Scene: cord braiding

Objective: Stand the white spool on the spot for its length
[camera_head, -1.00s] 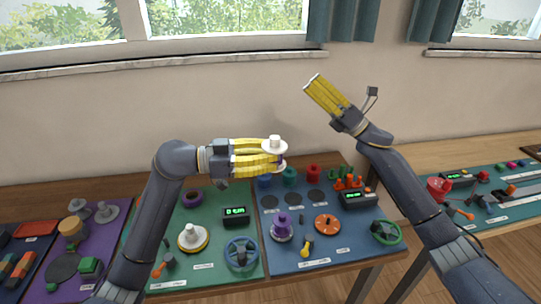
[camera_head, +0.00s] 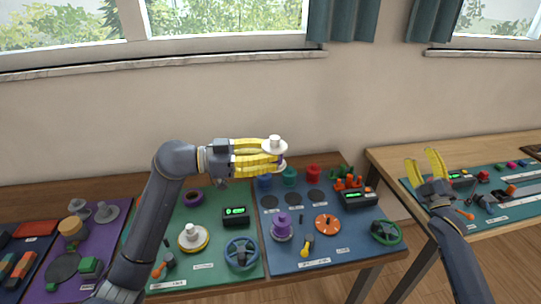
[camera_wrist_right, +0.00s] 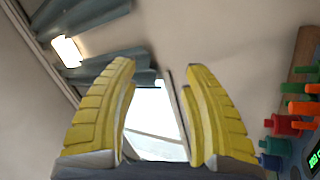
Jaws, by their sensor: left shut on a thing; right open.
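The white spool (camera_head: 274,145) is upright in the head view, held above the back of the blue board. My left gripper (camera_head: 268,157) is shut on it from the left, with its yellow fingers around the spool's middle. Dark round spots (camera_head: 298,197) lie in a row on the blue board (camera_head: 345,238) below and to the right of the spool.
Blue, teal and red spools (camera_head: 313,173) stand at the board's back edge. A purple spool (camera_head: 282,226), an orange disc (camera_head: 327,224), a green wheel (camera_head: 386,232) and a display box (camera_head: 358,199) stand on the board. A green board (camera_head: 205,270) adjoins it.

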